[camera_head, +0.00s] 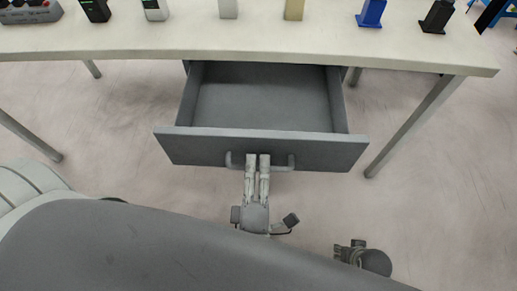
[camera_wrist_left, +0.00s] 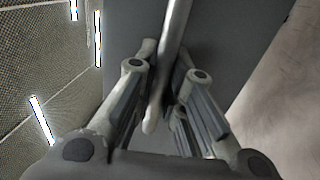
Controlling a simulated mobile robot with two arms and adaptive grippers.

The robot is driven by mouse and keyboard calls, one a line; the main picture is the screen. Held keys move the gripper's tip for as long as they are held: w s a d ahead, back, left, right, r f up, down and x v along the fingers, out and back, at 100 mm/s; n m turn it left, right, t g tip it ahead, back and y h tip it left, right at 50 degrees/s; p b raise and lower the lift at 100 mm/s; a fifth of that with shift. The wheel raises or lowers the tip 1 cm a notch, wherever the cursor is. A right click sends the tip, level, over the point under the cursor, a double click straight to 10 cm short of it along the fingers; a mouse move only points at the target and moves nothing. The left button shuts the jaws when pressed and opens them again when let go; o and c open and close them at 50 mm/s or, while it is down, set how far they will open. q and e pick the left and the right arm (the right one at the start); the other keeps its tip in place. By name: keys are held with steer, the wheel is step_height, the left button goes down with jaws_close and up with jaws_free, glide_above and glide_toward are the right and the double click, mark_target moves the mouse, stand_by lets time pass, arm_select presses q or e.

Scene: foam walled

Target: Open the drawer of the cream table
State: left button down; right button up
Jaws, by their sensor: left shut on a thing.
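The cream table (camera_head: 250,40) spans the top of the head view. Its grey drawer (camera_head: 180,146) is pulled well out, and its bare interior shows. A grey bar handle (camera_head: 277,163) sits on the drawer front. My left gripper (camera_head: 258,158) is shut on the handle near its middle. In the left wrist view, the handle (camera_wrist_left: 176,32) passes between the fingers of my left gripper (camera_wrist_left: 162,92), in front of the dark drawer front (camera_wrist_left: 225,40). My right gripper (camera_head: 350,248) is partly in view at the lower right, away from the drawer; its fingers are not clear.
Several small items stand on the tabletop, among them a blue one (camera_head: 371,14), a beige one (camera_head: 294,9) and black ones (camera_head: 437,17). A table leg (camera_head: 415,125) stands right of the drawer. Bare floor (camera_head: 455,200) lies at the right.

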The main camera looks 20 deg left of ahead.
arm_select(q)
steer(key=shift+s, duration=0.15)
steer(key=c, duration=1.5)
jaws_free()
steer(key=shift+s+d, duration=0.1)
steer(key=v, duration=0.7)
steer(key=shift+s, duration=0.1)
